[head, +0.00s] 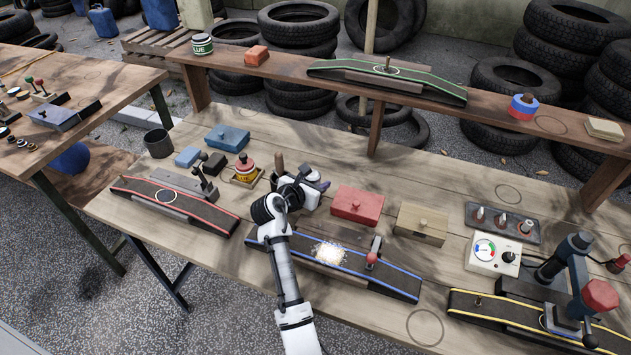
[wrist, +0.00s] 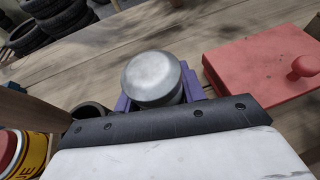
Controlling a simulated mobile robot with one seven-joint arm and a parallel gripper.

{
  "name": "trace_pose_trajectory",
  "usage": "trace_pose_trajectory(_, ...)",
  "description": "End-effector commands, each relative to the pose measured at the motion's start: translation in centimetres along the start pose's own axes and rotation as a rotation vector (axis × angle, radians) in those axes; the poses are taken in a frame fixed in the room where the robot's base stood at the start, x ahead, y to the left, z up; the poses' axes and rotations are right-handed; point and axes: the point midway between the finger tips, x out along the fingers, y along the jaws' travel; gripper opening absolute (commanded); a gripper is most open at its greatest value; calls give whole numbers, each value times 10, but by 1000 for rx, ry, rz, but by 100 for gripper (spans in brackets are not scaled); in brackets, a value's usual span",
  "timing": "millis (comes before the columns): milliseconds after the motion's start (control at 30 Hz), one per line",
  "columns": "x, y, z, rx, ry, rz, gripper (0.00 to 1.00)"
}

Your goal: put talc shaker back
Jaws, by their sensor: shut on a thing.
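The talc shaker, with a round grey metal top (wrist: 153,78), shows in the wrist view just beyond the dark edge of my gripper. My gripper (head: 308,183) is shut on it, above the bench between the red-and-yellow tin and the red box. Purple pieces flank the shaker; I cannot tell whether they belong to the gripper or a holder. The shaker's lower body is hidden. White powder (head: 330,253) lies on the blue-edged strip (head: 384,278) in front.
The red box (head: 357,207) with a knob is close on the right; it also shows in the wrist view (wrist: 265,72). The red-and-yellow tin (head: 245,170) stands left. A raised shelf (head: 285,78) runs behind. Bare bench lies behind the red box.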

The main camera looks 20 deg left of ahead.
Motion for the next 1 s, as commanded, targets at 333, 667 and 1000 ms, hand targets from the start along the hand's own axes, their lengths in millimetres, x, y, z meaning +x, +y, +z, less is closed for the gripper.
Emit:
trace_pose_trajectory(333, 1, 0, -2, 0, 0, 0, 49)
trace_pose_trajectory(667, 1, 0, -2, 0, 0, 1, 62)
trace_pose_trajectory(1000, -37, 1, -1, 0, -2, 5, 62)
